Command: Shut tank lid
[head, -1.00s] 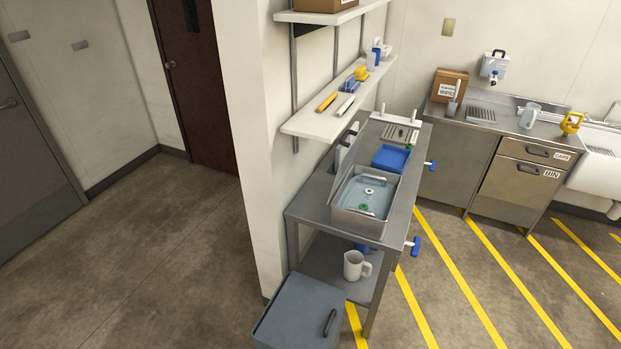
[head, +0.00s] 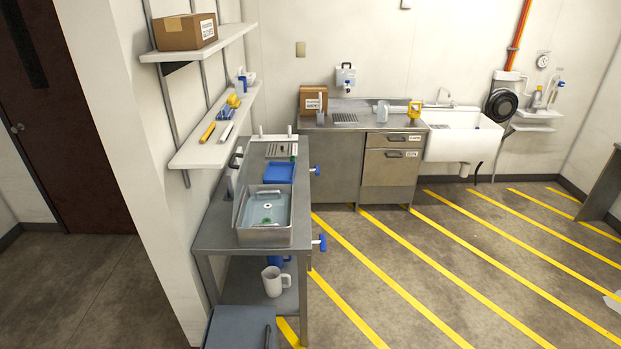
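The tank (head: 265,237) is a steel basin of clear liquid on the steel bench against the left wall. Its top is open. A flat grey panel with a dark handle (head: 237,157) stands upright along its wall side and looks like the raised lid (head: 239,203). A small green item and a round fitting show inside the tank. Neither of my grippers is in view.
A blue tray (head: 280,172) sits behind the tank on the bench (head: 215,232). Blue-handled valves (head: 320,242) stick out from the bench's right side. A grey-blue bin (head: 236,330) stands in front. Striped floor to the right is clear.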

